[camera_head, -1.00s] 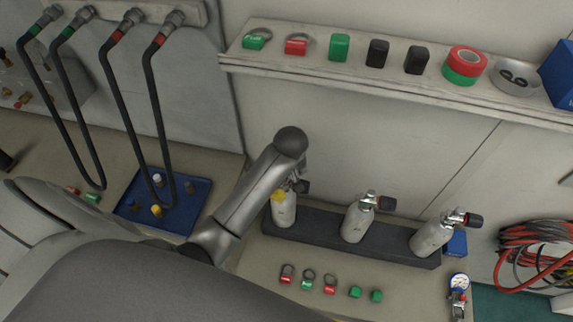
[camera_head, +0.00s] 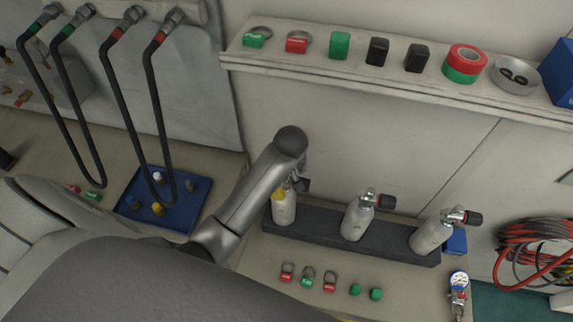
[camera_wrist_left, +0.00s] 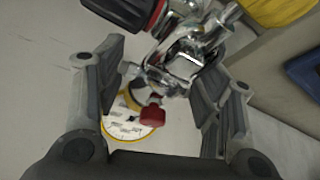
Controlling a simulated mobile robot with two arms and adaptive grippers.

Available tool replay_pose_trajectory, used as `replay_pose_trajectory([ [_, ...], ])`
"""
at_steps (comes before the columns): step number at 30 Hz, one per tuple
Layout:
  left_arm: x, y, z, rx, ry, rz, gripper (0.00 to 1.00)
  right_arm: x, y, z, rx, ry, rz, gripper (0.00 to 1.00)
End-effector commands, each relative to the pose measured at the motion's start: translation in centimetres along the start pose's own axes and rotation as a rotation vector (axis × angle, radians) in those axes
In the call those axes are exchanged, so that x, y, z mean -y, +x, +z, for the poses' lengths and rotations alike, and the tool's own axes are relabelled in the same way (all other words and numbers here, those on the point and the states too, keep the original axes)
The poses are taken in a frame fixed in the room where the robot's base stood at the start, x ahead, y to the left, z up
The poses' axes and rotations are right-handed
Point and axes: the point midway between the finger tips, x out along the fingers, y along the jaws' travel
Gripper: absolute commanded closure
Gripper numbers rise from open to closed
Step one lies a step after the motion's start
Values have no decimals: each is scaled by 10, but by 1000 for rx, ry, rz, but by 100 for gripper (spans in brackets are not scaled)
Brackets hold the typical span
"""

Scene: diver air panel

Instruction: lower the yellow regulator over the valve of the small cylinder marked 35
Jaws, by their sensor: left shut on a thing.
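The yellow regulator shows as a small yellow patch (camera_head: 278,195) at the top of the left small cylinder (camera_head: 284,210) in the head view. In the left wrist view its yellow part (camera_wrist_left: 280,10) is at the top right, with a chrome body and a yellow-rimmed gauge (camera_wrist_left: 130,117) with a red knob. My left gripper (camera_wrist_left: 165,82) is shut on the regulator, fingers either side of it. A black and red valve knob (camera_wrist_left: 125,10) is close beside the chrome. My arm hides most of the contact; I cannot tell whether the regulator is seated. The cylinder's number is unreadable.
Two more small cylinders (camera_head: 357,218) (camera_head: 433,233) stand in the dark rack (camera_head: 312,222) to the right. Several red and green tags lie in front. A shelf (camera_head: 370,82) runs above. A blue tray (camera_head: 193,215) is left of my arm.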

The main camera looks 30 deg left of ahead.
Motion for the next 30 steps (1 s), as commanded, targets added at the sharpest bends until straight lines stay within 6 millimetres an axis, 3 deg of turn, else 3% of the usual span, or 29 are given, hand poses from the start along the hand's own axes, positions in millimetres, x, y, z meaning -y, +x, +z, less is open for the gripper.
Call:
replay_pose_trajectory([
  [30, -2, 15, 12, 15, 1, 3, 84, 3, 2, -1, -1, 0, -4, 60],
])
